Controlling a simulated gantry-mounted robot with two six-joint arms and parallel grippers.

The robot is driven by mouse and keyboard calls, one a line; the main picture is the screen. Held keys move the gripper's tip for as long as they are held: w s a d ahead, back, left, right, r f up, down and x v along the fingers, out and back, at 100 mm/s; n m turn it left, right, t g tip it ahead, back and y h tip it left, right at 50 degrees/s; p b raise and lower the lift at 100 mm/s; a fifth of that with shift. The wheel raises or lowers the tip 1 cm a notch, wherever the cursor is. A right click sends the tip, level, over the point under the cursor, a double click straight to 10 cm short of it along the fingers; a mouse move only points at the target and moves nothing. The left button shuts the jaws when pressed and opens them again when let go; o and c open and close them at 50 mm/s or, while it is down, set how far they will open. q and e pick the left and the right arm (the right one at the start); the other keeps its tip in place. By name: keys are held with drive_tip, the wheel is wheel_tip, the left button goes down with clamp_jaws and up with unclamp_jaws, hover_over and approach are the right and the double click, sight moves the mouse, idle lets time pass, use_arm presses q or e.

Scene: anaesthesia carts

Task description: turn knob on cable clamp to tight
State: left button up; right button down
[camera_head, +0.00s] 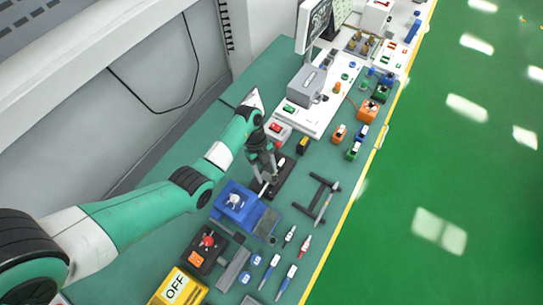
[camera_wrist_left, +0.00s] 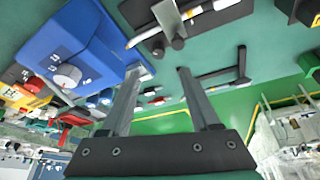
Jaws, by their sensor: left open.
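A black-based fixture with a pale metal rod or lever (camera_head: 282,183) lies on the green bench under my left gripper (camera_head: 268,172). It looks like the cable clamp, though its knob cannot be made out for sure. In the left wrist view the black plate and its metal parts (camera_wrist_left: 205,22) are at the top, beyond the fingertips. My left gripper (camera_wrist_left: 160,70) is open with nothing between its fingers and appears apart from the fixture. In the head view the gripper and wrist hide part of it. My right gripper is not in view.
A blue box with a white knob (camera_head: 234,200) stands close by, also in the wrist view (camera_wrist_left: 68,76). A black frame (camera_head: 318,196) lies right of the fixture. A red-knobbed unit (camera_head: 208,241), a yellow OFF box (camera_head: 180,287) and several small tools are nearer. A grey box (camera_head: 307,84) stands farther back.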

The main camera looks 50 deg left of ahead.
sight(272, 193)
use_arm(q)
drive_tip(key=b+x, duration=0.3)
drive_tip(key=x, duration=0.7)
drive_tip(key=shift+s+f, duration=0.15)
drive_tip(key=shift+s, duration=0.05)
drive_tip(key=shift+c, duration=0.3)
clamp_jaws()
